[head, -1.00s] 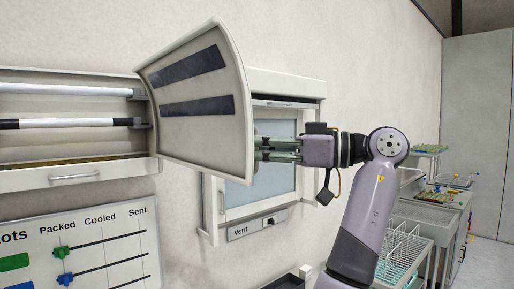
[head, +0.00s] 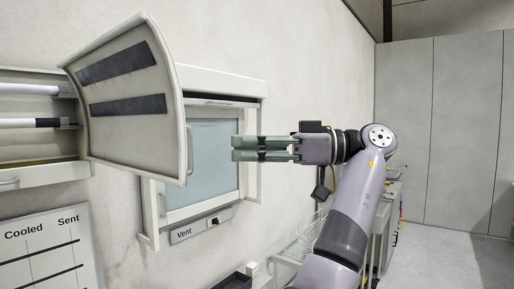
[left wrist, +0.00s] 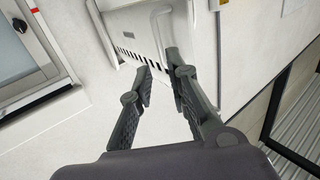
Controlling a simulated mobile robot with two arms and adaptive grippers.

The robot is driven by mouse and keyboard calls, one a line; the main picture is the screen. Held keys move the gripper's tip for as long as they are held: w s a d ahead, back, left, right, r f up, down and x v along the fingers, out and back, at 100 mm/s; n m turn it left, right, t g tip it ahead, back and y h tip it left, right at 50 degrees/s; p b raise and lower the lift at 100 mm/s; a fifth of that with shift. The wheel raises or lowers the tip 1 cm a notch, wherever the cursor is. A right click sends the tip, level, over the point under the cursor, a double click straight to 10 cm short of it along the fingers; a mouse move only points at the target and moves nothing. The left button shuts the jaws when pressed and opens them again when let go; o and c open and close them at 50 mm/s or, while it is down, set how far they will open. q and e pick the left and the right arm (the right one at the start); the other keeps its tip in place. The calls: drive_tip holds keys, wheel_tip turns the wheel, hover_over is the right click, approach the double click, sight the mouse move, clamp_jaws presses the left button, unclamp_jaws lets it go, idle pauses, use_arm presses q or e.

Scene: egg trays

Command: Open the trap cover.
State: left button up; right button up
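The trap cover (head: 128,125) is a curved off-white panel with two dark strips, standing swung out from the wall in the head view. A slim handle (head: 190,150) is on its right edge. Behind it the trap housing (head: 40,174) holds white tubes, one with a dark end; the cover hides part of it. My left gripper (head: 234,148) is just right of the cover's edge, apart from it, with nothing between its fingers. In the left wrist view its fingers (left wrist: 157,62) are spread and empty, with a white slotted housing beyond. My right gripper is not in view.
A vent window (head: 205,165) in a white frame is on the wall behind my left gripper. A whiteboard (head: 45,250) hangs below the trap. A wire rack (head: 300,247) stands lower right. The floor at the far right is clear.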

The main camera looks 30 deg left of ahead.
use_arm(q)
drive_tip(key=shift+w+d, duration=0.35)
drive_tip(key=shift+d, duration=0.3)
